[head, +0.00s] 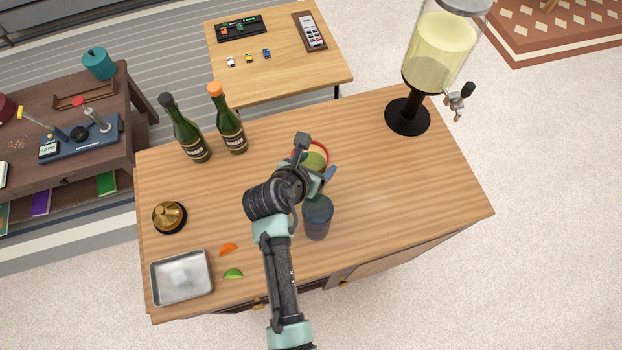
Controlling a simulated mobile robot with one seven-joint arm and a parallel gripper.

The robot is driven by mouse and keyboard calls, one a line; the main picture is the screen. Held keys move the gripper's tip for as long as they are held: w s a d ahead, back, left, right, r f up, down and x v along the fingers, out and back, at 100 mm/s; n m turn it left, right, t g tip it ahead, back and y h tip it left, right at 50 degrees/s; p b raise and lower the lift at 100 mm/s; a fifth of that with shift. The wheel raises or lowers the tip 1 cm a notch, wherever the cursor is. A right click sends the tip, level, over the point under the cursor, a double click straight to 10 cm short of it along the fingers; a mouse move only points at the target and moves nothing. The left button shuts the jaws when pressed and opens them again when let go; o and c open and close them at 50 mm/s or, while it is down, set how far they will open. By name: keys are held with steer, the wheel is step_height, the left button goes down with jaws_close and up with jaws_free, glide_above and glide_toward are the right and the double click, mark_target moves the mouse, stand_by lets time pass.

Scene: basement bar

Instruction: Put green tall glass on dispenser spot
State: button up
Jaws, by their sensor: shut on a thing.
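The green glass (316,159) shows only in part behind my gripper and wrist, near the middle of the wooden counter, with a red curve along its far side. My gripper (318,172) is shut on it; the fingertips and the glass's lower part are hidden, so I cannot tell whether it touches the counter. The drink dispenser (438,50) holds pale yellow liquid and stands on a round black base at the counter's far right. Its tap (458,101) points right. The counter below the tap is bare, with no clear mark visible.
A dark blue-grey glass (317,218) stands close in front of my gripper. Two green bottles (190,138) stand at the back left. The counter (410,190) is clear towards the right.

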jaws_close()
